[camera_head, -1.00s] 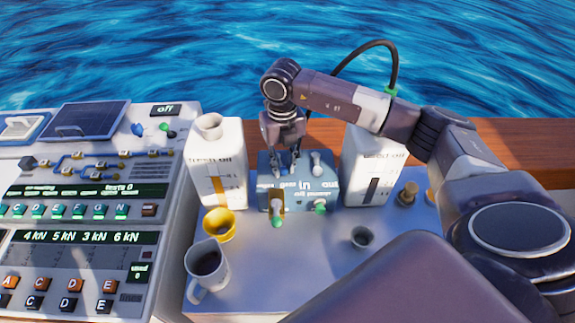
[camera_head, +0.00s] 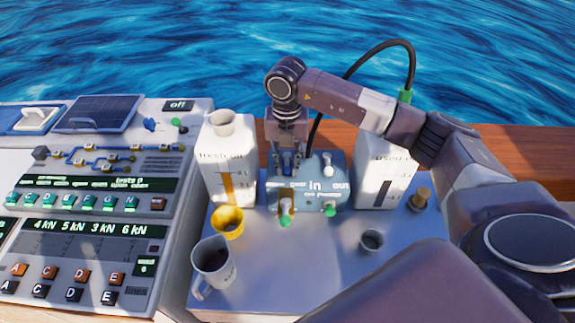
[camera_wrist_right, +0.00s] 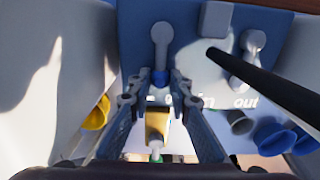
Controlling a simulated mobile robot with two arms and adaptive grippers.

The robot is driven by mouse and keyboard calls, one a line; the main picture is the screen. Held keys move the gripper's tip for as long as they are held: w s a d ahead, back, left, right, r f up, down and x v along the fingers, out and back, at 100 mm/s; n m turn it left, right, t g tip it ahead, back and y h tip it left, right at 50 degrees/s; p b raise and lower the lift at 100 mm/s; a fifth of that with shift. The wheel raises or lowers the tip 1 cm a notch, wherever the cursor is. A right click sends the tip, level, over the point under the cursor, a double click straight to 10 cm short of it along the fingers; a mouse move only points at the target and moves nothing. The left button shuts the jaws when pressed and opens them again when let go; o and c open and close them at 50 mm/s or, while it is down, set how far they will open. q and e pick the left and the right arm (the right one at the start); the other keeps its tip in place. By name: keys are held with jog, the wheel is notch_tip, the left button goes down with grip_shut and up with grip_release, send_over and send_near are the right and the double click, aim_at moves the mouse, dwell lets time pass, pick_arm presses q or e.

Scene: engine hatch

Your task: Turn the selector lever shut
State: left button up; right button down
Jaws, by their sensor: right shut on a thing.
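A blue pump box (camera_head: 338,195) marked "in" and "out" stands between two white canisters. On its top a pale lever (camera_wrist_right: 160,42) with a blue end (camera_wrist_right: 160,77) shows in the right wrist view. My right gripper (camera_head: 287,167) is over the left part of the box, pointing down. In the right wrist view its fingers (camera_wrist_right: 158,90) are shut on the lever's blue end. In the head view the gripper hides this lever. A second pale lever (camera_head: 327,164) stands to the right, apart from the gripper. My left gripper is not in view.
The fresh oil canister (camera_head: 221,135) is close on the left and the used oil canister (camera_head: 372,190) on the right. A black hose (camera_wrist_right: 275,85) passes near the gripper. A yellow cup (camera_head: 228,223), a mug (camera_head: 212,265) and a small grey cup (camera_head: 371,241) are in front.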

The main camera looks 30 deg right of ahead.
aim_at(287, 168)
jog(key=shift+w+r, duration=0.1)
jog(key=shift+r, duration=0.05)
jog(key=c, duration=1.8)
grip_release()
jog(key=shift+o, duration=0.2)
notch_tip(287, 168, up, 12)
